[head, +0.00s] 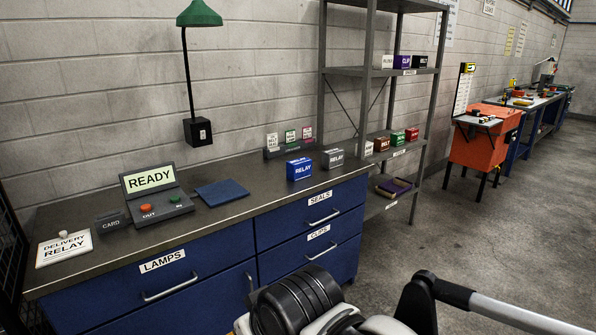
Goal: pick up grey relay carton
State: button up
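The grey relay carton (333,160) stands upright on the dark worktop (110,190), near its right end. Its front is marked RELAY. A blue carton (300,169), also marked RELAY, stands just to its left with a small gap between them. Parts of my own arm show along the bottom edge, well in front of the bench. My gripper itself cannot be made out in this view.
A READY console (150,180), blue mat (221,192), CARD block (111,222) and delivery sign (64,247) occupy the worktop's left part. A small card rack (290,147) stands behind the cartons. A metal shelf (374,75) with small boxes rises at the right. Floor is clear at right.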

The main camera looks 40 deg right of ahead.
aim_at(334, 158)
jog(key=z, duration=1.35)
